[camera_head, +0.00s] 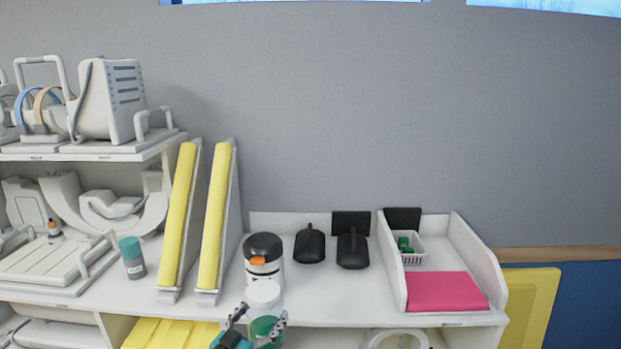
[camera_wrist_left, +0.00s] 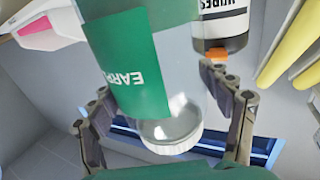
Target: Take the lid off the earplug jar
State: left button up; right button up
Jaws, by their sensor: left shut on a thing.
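My right gripper is not in view.
A wipes tub (camera_head: 264,258) with a black top stands just behind the jar. Yellow-edged wedges (camera_head: 217,215) are to its left, with a teal-capped bottle (camera_head: 132,258) beyond. Black scoop-like items (camera_head: 352,250) and a tray with a pink pad (camera_head: 444,291) are to the right. The counter (camera_head: 340,300) is clear front right.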

pick_arm(q)
jog(key=f+y, duration=0.1)
jog(key=w+a+f+n+y, duration=0.1)
jog(key=w+a+f+n+t+y+b, duration=0.1)
jog(key=f, duration=0.1)
jog(key=shift+w+a, duration=0.1)
jog(key=shift+a, duration=0.1)
jog(key=a+n+y, duration=0.1)
jog(key=a+f+n+y, duration=0.1)
jog(key=y, duration=0.1)
jog(key=a+f+n+y, duration=0.1)
jog(key=shift+w+a+f+t+y+b, duration=0.1)
jog(key=shift+a+t+y+b, duration=0.2)
jog(key=shift+a, duration=0.1)
